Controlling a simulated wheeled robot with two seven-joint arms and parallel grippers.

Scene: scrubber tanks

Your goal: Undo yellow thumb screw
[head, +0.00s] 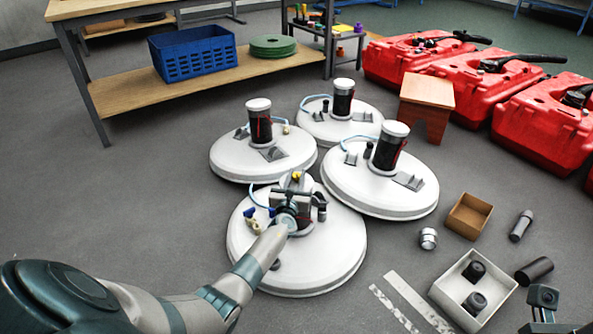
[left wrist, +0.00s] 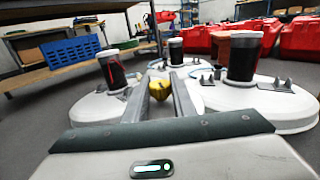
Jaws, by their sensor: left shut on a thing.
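The yellow thumb screw (left wrist: 158,90) sits between the two fingers of my left gripper (left wrist: 161,84) in the left wrist view. In the head view a small bit of yellow (head: 297,176) shows at the fingertips, above the nearest white round scrubber deck (head: 335,265). My left gripper (head: 295,186) is shut on the yellow thumb screw. The gripper and wrist hide most of the motor of this deck. A dark part of my right gripper (head: 543,300) shows at the lower right edge; its fingers are not clear.
Three more white decks with dark motors, among them the left one (head: 235,165), stand close behind. A white box (head: 452,297) with black parts and a cardboard box (head: 469,215) lie at right. Red tanks (head: 440,90) line the back right. Floor at left is clear.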

